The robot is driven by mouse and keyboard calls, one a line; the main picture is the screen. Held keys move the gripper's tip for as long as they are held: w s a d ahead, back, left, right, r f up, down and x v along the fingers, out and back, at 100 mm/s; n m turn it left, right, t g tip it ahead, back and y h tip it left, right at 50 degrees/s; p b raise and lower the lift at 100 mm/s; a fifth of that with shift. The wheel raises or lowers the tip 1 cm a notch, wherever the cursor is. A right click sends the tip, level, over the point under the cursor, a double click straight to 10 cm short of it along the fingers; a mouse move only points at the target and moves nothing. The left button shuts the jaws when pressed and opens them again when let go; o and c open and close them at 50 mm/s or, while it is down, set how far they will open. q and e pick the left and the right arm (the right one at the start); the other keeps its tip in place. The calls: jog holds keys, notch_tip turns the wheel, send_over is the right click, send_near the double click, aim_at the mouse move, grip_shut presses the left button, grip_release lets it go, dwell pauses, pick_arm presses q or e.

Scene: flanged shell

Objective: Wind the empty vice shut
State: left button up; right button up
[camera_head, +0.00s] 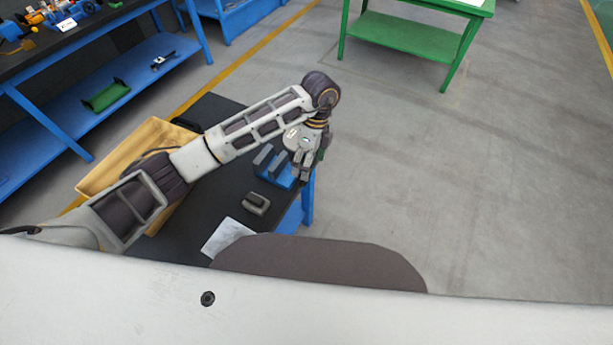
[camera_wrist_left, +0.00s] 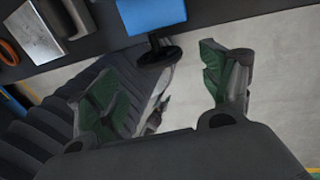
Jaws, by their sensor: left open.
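The blue vice (camera_head: 271,170) stands at the right end of the black-topped workbench. Its two grey jaws stand apart, and I see nothing between them. In the left wrist view the blue vice body (camera_wrist_left: 150,14) is at the top, with a dark round end piece (camera_wrist_left: 160,56) below it at the bench edge. My left gripper (camera_head: 303,168) is just right of the vice, pointing down. In the wrist view the left gripper (camera_wrist_left: 160,82) has its green-padded fingers spread, with the dark end piece beyond the gap. No contact shows. My right gripper is out of view.
A grey slotted part (camera_head: 256,204) and a white sheet (camera_head: 227,237) lie on the bench (camera_head: 205,205). A yellow tray (camera_head: 105,172) is at its left, partly behind my arm. A green table (camera_head: 410,38) stands far back. The floor right of the bench is clear.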

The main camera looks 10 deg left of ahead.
pick_arm(q)
jog(key=x, duration=0.5)
jog(key=shift+s+a+f, duration=0.1)
jog(key=shift+s+f, duration=0.05)
jog(key=shift+f, duration=0.35)
jog(key=c, duration=1)
jog(key=shift+c, duration=0.2)
